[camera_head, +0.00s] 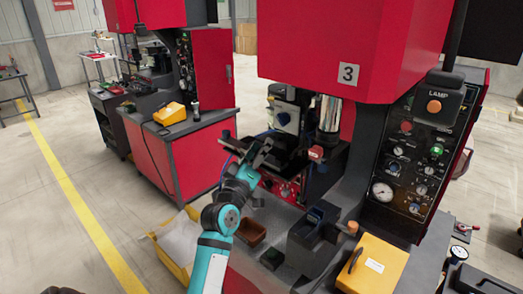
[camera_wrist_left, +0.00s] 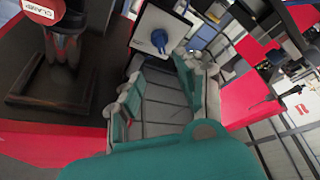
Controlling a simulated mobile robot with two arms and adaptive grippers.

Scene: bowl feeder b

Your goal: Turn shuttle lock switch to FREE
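The shuttle lock switch appears to be a blue knob (camera_head: 283,119) on a pale plate at the front of a dark box, under the red machine housing marked 3. In the left wrist view the blue knob (camera_wrist_left: 160,38) is just beyond the fingertips, with small unreadable marks on its plate. My left gripper (camera_head: 262,147) is below and slightly left of the knob in the head view, apart from it. In the left wrist view its fingers (camera_wrist_left: 166,66) are spread with nothing held between them. My right gripper is not in view.
A red CLAMP knob (camera_wrist_left: 43,12) is left of the fingers in the wrist view. A metal cylinder (camera_head: 328,113) stands right of the switch. A control panel (camera_head: 412,150) is further right. A brown tray (camera_head: 251,233) and a yellow box (camera_head: 372,266) sit on the bench below.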

